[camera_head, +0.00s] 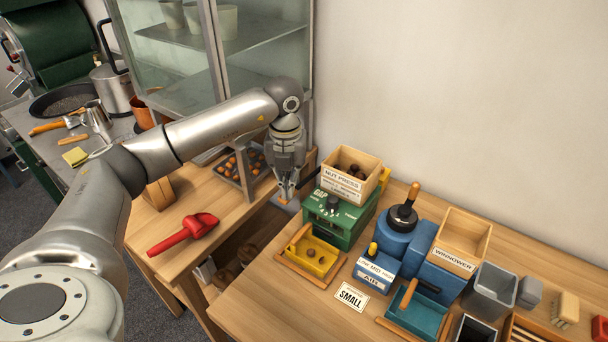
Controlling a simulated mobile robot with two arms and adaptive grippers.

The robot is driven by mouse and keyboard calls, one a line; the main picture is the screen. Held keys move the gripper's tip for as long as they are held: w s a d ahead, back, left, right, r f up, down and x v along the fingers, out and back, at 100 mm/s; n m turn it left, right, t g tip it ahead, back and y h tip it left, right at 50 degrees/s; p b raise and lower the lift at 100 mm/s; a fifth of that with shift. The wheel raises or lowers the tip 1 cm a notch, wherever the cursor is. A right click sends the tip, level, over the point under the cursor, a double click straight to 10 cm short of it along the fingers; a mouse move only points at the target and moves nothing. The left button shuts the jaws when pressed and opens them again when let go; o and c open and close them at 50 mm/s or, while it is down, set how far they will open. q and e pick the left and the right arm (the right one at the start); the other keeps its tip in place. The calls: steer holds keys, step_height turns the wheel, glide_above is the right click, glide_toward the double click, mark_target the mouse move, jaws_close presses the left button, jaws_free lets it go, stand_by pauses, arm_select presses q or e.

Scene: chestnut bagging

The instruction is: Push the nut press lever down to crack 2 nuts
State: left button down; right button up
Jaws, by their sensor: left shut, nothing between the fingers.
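The green nut press (345,222) stands on the right-hand wooden table, with a wooden hopper (362,163) labelled NUT PRESS on top. A yellow tray (300,262) sits at its front with a few brown nuts (317,254) in it. My left gripper (287,197) points down just left of the press, with its fingers closed and empty. It looks apart from the green body. I cannot clearly make out the press lever; part of that side is close to or behind the gripper. My right gripper is not in view.
A blue winnower (400,242) with a wooden hopper stands right of the press, with a teal tray (418,312) before it. A SMALL card (352,297) lies in front. A red scoop (184,234) rests on the left table. A glass cabinet (265,60) stands behind my arm.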

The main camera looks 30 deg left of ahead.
mark_target(287, 201)
arm_select(q)
steer(key=shift+s+f+b, duration=0.1)
steer(key=shift+f+b, duration=0.35)
steer(key=shift+f, duration=0.6)
steer(key=shift+s+f+b, duration=0.2)
steer(key=shift+f+b, duration=0.6)
steer(key=shift+f, duration=0.55)
steer(key=r+p, duration=0.2)
steer(key=r, duration=0.1)
steer(key=r+p, duration=0.2)
steer(key=r, duration=0.1)
steer(key=r+p, duration=0.2)
steer(key=r, duration=0.1)
steer(key=shift+w+r, duration=0.35)
steer(key=shift+w, duration=0.05)
